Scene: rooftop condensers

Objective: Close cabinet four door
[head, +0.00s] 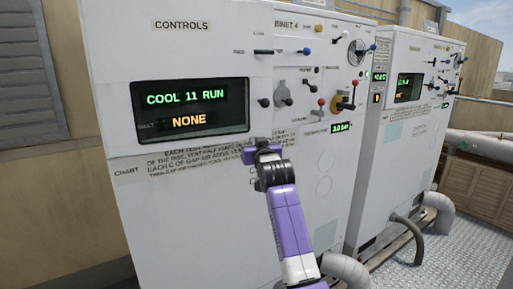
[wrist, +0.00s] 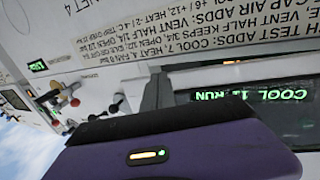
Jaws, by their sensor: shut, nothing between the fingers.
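Cabinet four (head: 215,215) is the near white cabinet, its label partly cut to "BINET 4". Its front looks flat, with a seam between the controls panel (head: 190,60) and the switch section on the right; I see no clear gap at a door edge. The display reads "COOL 11 RUN" and "NONE". My gripper (head: 252,152) is shut and empty, in front of the cabinet just below the display's right end; I cannot tell whether it touches. In the wrist view the cabinet face (wrist: 130,85) appears upside down, largely hidden behind my purple wrist.
A second white cabinet (head: 400,130) stands close on the right, with its own display and levers. Coloured levers and knobs (head: 340,103) stick out of cabinet four's right section. Grey pipes (head: 437,212) and a hose run low by the metal grating (head: 465,260). A beige wall stands behind.

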